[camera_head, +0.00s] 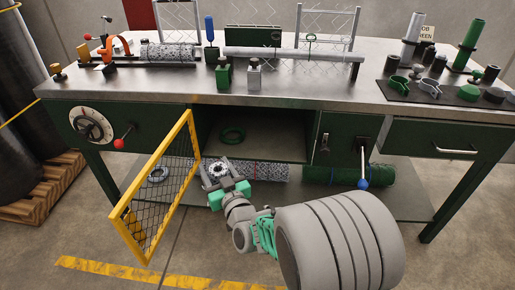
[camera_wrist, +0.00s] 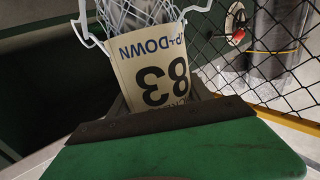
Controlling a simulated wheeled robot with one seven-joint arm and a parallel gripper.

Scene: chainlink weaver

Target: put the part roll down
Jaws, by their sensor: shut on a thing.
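My gripper (camera_head: 226,190) is in front of the workbench's open bay, between the yellow mesh door and the lower shelf. It is shut on a small pale wire-mesh roll (camera_wrist: 140,12), with a cream card (camera_wrist: 155,75) on it. The card reads "83" and "DOWN", upside down in the wrist view. In the head view the roll (camera_head: 219,167) is small and its end faces the camera; I cannot tell whether it touches anything. A longer grey mesh roll (camera_head: 268,171) lies on the lower shelf behind my gripper, partly hidden.
The yellow-framed mesh door (camera_head: 150,205) stands open close left of my gripper. A green roll (camera_head: 378,174) lies on the lower shelf (camera_head: 405,200) at right. The benchtop (camera_head: 320,85) holds tools and fixtures.

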